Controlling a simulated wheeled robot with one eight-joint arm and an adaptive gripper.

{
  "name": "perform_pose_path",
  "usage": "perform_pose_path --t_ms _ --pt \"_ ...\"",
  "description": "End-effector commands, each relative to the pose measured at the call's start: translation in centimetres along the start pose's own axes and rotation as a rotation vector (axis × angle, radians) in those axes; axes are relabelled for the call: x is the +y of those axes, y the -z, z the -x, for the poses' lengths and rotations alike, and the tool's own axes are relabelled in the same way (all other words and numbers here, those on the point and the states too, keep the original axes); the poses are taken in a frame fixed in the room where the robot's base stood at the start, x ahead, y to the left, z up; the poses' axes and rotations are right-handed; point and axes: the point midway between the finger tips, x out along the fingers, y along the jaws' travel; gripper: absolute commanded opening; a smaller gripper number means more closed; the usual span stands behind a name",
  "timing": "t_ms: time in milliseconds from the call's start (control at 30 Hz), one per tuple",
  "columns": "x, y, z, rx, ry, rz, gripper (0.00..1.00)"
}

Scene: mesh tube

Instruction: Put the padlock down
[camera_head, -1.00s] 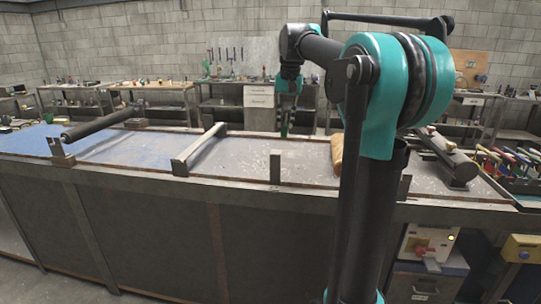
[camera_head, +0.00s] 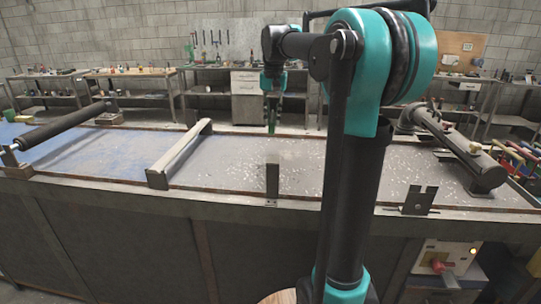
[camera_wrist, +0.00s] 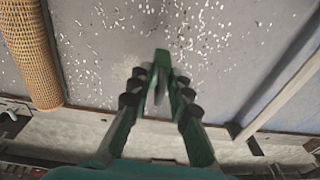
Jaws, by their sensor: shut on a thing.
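My gripper (camera_wrist: 158,92) is shut on the padlock (camera_wrist: 161,62), which looks dark green with a grey shackle between the fingertips in the wrist view. In the head view my gripper (camera_head: 273,98) points down above the workbench, and the green padlock (camera_head: 271,122) hangs below it. The padlock looks clear of the bench surface, though the exact height is hard to judge. A tan mesh tube (camera_wrist: 32,48) lies at the upper left of the wrist view. The tube is not visible on the bench in the head view.
The long workbench (camera_head: 222,175) has a speckled grey top with free room under the padlock. A raised metal bar (camera_head: 182,150) crosses it to the left, and a dark roller (camera_head: 58,126) lies farther left. A short upright bracket (camera_head: 272,183) stands at the near edge.

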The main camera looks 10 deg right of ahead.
Motion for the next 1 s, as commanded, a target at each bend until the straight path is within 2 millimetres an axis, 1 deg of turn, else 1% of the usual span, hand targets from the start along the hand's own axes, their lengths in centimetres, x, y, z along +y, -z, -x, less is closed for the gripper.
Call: perform_pose_path --t_ms 33,200,300,400,500,667,900,1000 --pt "0.1 -0.1 -1.3 0.0 0.0 0.0 0.0" --pt "0.2 -0.5 -5.5 0.0 0.0 0.0 0.0" --pt "0.3 -0.7 -7.7 0.0 0.0 0.0 0.0" --pt "0.4 -0.9 -9.4 0.0 0.0 0.0 0.0" --pt "0.4 -1.0 -10.4 0.0 0.0 0.0 0.0" --pt "0.4 -1.1 -11.2 0.0 0.0 0.0 0.0" --pt "0.6 -1.4 -14.2 0.0 0.0 0.0 0.0" --pt "0.6 -1.4 -14.6 0.0 0.0 0.0 0.0"
